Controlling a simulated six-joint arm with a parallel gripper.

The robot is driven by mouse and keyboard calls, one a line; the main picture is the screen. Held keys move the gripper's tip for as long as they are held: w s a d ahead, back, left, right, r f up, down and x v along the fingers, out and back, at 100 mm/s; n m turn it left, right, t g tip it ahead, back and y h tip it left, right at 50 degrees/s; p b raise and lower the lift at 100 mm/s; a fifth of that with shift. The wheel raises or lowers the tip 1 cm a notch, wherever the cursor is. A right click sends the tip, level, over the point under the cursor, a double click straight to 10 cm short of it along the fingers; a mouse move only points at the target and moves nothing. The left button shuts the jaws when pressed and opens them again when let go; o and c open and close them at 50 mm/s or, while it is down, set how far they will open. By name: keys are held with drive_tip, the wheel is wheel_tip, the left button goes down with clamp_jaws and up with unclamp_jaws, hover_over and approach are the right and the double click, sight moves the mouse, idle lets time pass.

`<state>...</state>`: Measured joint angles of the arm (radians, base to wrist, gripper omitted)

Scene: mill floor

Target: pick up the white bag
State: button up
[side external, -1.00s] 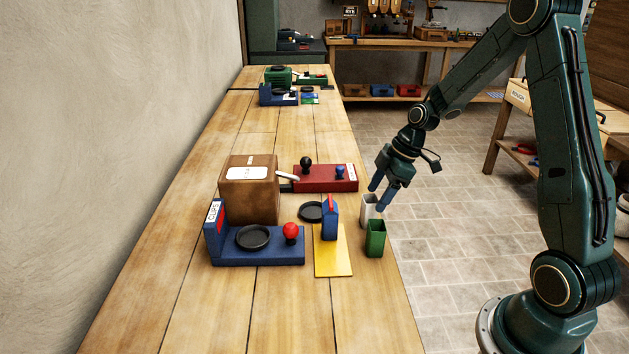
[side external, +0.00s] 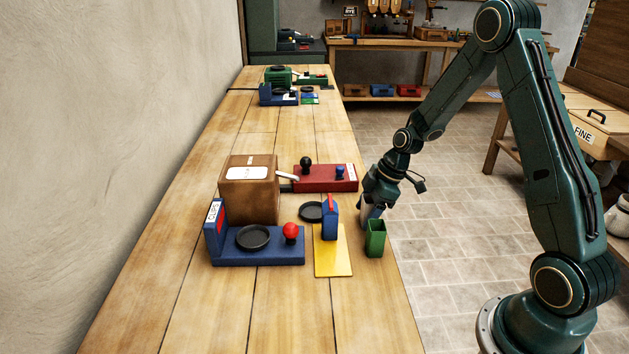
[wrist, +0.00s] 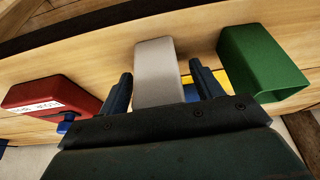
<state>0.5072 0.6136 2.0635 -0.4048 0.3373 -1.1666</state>
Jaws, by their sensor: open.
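The white bag (wrist: 158,75) stands on the bench near its right edge. In the wrist view it lies between the two blue fingers of my gripper (wrist: 160,88). The fingers are open, one on each side of it, with a gap showing on both sides. In the side external view my gripper (side external: 371,208) is low at the bench edge and hides most of the white bag (side external: 366,214).
A green open-topped bag (side external: 375,240) stands close beside the white one. A blue bag (side external: 330,222) stands on a yellow mat (side external: 333,264). A red box with knobs (side external: 325,179), a black dish (side external: 311,212), a brown box (side external: 248,192) and a blue scale (side external: 265,255) are near.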

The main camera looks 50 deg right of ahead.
drive_tip(key=shift+f, duration=0.15)
idle(0.3)
drive_tip(key=c, duration=1.1)
wheel_tip(320, 180, up, 20)
drive_tip(key=shift+r, duration=0.1)
idle(0.6)
